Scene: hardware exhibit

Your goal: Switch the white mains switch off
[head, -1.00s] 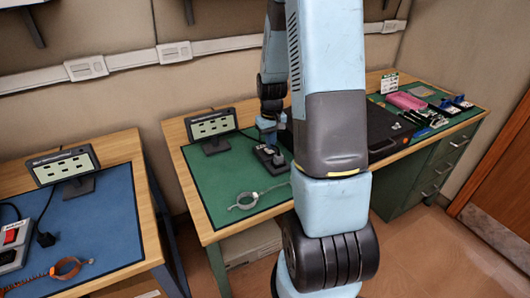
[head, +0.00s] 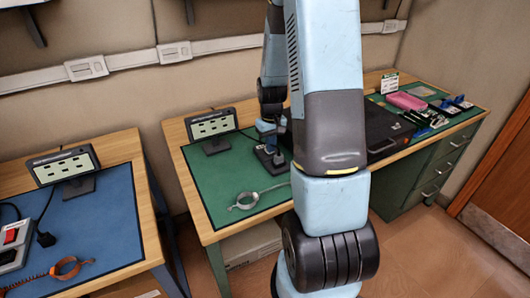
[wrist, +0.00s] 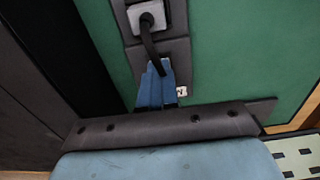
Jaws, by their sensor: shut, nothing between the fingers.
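A dark box (head: 265,161) sits on the green mat of the middle bench in the head view. In the wrist view its dark top (wrist: 180,52) carries a pale square part (wrist: 147,17) with a black cable curving out of it. I cannot tell whether the pale part is a plug or the white mains switch. My gripper (wrist: 156,69) has its blue fingers together over the box, close beside the cable. In the head view my gripper (head: 269,142) is just above the box; contact is unclear. The fingers hide part of the box, and no switch position can be read.
A display panel (head: 212,125) stands behind the box. A black case (head: 388,130) is to the right, partly behind my arm. A red switch (head: 11,236) is on the left bench's grey unit.

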